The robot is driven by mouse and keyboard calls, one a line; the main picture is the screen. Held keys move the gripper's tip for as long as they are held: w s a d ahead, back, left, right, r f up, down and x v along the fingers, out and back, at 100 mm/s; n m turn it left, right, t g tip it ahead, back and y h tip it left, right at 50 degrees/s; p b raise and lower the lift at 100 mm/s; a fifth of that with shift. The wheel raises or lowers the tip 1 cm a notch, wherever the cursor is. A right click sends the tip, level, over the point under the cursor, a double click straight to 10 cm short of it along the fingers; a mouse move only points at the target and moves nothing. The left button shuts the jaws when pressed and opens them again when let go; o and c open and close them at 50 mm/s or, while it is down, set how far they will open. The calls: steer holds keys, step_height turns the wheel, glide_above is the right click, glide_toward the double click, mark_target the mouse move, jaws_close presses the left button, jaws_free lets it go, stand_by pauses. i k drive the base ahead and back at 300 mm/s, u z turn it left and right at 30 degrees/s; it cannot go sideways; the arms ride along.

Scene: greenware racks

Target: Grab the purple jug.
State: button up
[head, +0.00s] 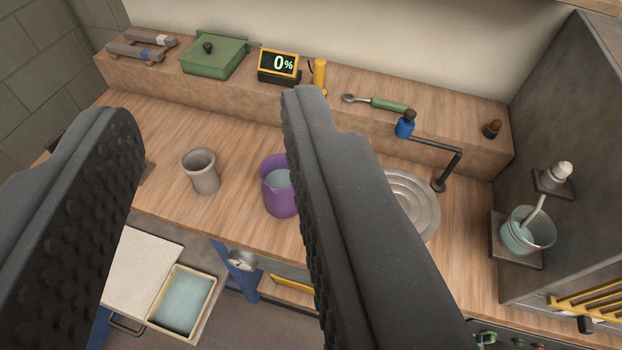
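The purple jug (276,196) stands upright on the wooden counter in the head view, near its front edge. Its mouth faces up and shows something pale blue inside. Its right side is hidden behind the right finger of my gripper. My gripper (205,105) is open, with its two dark, studded fingers wide apart and nothing between them in its grip. The fingers look large and close to the camera; the jug appears beyond them, by the inner edge of the right finger. I see no contact with it.
A grey cup (201,172) stands left of the jug. A round metal basin (412,203) with a black tap (448,165) is to the right. Bare counter lies behind the cup.

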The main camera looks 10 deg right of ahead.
mark_target(279, 193)
steer(key=z, duration=0.2)
steer(key=i, duration=1)
steer(key=u, duration=0.05)
